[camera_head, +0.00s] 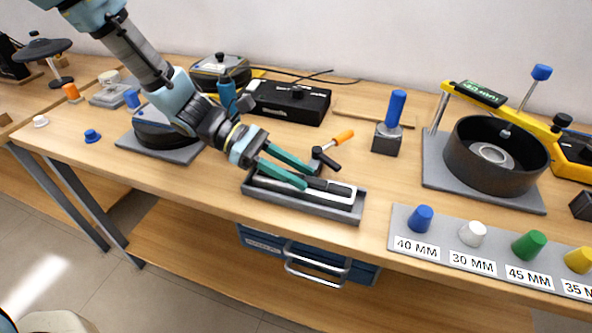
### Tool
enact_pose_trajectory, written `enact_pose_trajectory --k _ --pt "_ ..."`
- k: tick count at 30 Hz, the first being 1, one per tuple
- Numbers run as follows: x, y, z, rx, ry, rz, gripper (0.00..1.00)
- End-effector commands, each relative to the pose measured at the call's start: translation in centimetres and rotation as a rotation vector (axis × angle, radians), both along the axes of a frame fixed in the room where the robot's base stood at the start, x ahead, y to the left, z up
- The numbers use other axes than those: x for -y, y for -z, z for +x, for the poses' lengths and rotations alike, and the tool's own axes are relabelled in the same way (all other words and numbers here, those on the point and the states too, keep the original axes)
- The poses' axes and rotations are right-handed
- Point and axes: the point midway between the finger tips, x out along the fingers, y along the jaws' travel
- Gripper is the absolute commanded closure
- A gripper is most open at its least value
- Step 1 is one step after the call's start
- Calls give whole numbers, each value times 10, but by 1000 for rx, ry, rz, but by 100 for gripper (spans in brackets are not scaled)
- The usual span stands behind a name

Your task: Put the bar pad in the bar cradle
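The bar cradle (352,214) is a long grey tray near the front edge of the table, in the middle of the head view. A long pale bar with a dark top, which looks like the bar pad (335,196), lies lengthwise within the cradle's outline. Whether it is fully seated I cannot tell. My gripper (308,178) reaches down from the upper left, over the left half of the bar. Its two green fingers are apart, with a dark part showing between their tips. I cannot tell whether they touch it. The fingers hide the bar's left part.
A tool with an orange handle (343,137) lies just behind the cradle. A black box (290,101) and a blue-handled block (386,139) stand farther back. A round dark pan (470,165) is at right. A labelled strip (455,257) holds colored knobs at front right.

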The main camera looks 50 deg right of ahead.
Motion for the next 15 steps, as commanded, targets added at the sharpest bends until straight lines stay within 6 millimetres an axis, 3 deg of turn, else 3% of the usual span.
enact_pose_trajectory --k 5,15 --pt "0 0 0 0 0 0 45" --pt "-1 -4 4 1 -1 -2 45"
